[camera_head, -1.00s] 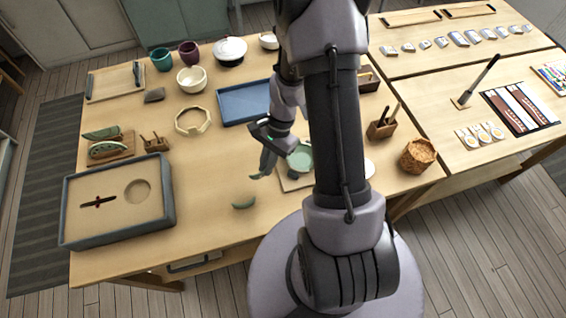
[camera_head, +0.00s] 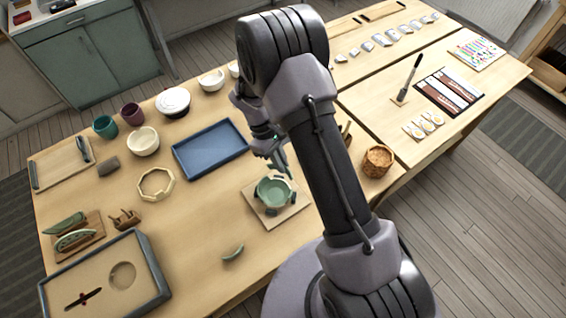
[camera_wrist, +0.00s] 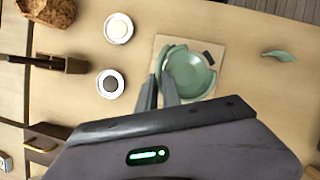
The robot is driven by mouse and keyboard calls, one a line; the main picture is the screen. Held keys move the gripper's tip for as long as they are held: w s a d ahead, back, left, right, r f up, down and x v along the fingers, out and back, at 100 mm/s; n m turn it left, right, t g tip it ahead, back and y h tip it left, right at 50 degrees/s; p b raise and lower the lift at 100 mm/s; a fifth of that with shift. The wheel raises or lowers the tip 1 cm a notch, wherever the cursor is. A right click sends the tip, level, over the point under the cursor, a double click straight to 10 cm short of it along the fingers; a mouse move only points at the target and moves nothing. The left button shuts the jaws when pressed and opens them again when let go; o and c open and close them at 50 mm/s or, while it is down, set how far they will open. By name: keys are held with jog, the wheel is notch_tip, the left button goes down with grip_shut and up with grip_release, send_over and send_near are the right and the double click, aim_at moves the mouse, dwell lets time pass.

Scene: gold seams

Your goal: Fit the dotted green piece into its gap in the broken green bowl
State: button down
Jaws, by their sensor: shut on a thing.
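The broken green bowl (camera_head: 274,191) stands on a square board; it also shows in the wrist view (camera_wrist: 190,75), with a dark block at its rim. My gripper (camera_head: 284,165) is at the bowl's far side in the head view. In the wrist view my gripper (camera_wrist: 163,82) is shut on a green piece (camera_wrist: 164,58), of which only a thin sliver shows at the bowl's left rim. I cannot make out dots on it, or whether it touches the bowl. A second green piece (camera_head: 232,251) lies loose on the table, also in the wrist view (camera_wrist: 278,55).
A blue tray (camera_head: 210,150) lies behind the bowl. A cork basket (camera_head: 378,160) stands to the right. Table around the loose piece is clear.

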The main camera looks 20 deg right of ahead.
notch_tip(320, 180, down, 5)
jog(key=b, duration=0.3)
jog(key=shift+f, duration=0.2)
jog(key=shift+f+b, duration=0.3)
jog(key=shift+f, duration=0.3)
dwell(3.8)
jog(key=c, duration=1)
grip_release()
jog(key=shift+o, duration=0.2)
jog(key=shift+r+p, duration=2.2)
jog(key=shift+r, duration=0.85)
